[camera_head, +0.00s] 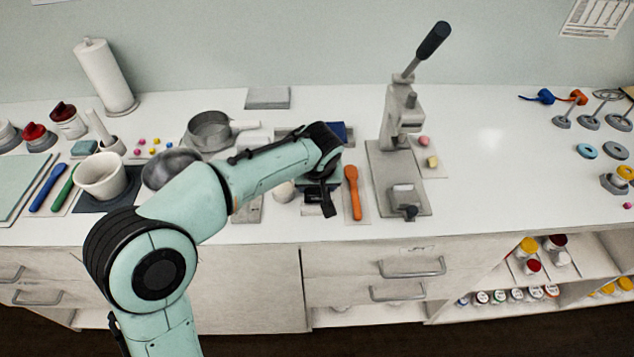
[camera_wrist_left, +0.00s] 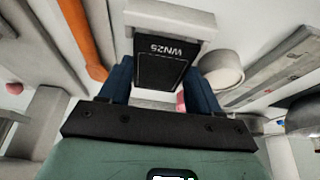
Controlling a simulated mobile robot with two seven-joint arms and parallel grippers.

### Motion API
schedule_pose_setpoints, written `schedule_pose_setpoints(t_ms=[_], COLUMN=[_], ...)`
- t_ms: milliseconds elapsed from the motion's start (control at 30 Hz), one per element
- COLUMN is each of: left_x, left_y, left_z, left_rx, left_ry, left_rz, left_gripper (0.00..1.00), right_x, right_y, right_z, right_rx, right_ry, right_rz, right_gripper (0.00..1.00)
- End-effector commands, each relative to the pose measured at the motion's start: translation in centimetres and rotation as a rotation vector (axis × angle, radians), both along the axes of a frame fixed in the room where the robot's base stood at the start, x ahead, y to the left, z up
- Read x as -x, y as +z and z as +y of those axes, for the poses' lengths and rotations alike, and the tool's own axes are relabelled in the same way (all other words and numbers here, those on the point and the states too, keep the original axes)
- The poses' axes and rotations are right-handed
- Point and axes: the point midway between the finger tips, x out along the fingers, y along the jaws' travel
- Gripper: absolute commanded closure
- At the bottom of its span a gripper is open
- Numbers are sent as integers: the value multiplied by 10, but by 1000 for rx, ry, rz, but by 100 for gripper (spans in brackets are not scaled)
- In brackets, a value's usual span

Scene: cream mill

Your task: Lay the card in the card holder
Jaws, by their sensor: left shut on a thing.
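A small black card (camera_wrist_left: 161,66) with white lettering is between the two blue fingers of my left gripper (camera_wrist_left: 159,84) in the left wrist view. The gripper is shut on it. A pale block-like piece (camera_wrist_left: 170,14), which may be the card holder, shows just beyond the card's far edge. I cannot tell whether they touch. In the head view my left gripper (camera_head: 322,194) points down near the counter's front, left of the orange spatula (camera_head: 353,192). The card is hard to make out there, and my arm hides part of this area. My right gripper is not in view.
A grey lever press (camera_head: 390,150) stands right of the spatula. A pan (camera_head: 209,130), a white cup (camera_head: 101,176) and a paper roll (camera_head: 105,76) stand to the left. Clear counter lies right of the press, before the blue rings (camera_head: 587,151).

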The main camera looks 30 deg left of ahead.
Motion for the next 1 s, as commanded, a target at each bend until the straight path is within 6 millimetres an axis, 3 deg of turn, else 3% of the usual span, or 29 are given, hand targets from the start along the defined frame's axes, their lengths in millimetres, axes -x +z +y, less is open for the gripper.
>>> schedule_pose_setpoints(t_ms=[833, 867, 900, 933, 1000], left_x=[0, 0, 0, 0, 0], left_y=[-5, -5, -5, -5, -5], left_z=[0, 0, 0, 0, 0], left_rx=[-1, -1, -1, -1, -1], left_ry=[0, 0, 0, 0, 0], left_rz=[-1, -1, -1, -1, -1], left_gripper=[67, 31, 18, 8, 7], right_x=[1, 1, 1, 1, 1], right_y=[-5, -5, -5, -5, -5], right_z=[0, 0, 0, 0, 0], right_rx=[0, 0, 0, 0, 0], right_ry=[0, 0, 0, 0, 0], right_rz=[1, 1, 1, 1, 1], right_gripper=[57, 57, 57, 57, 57])
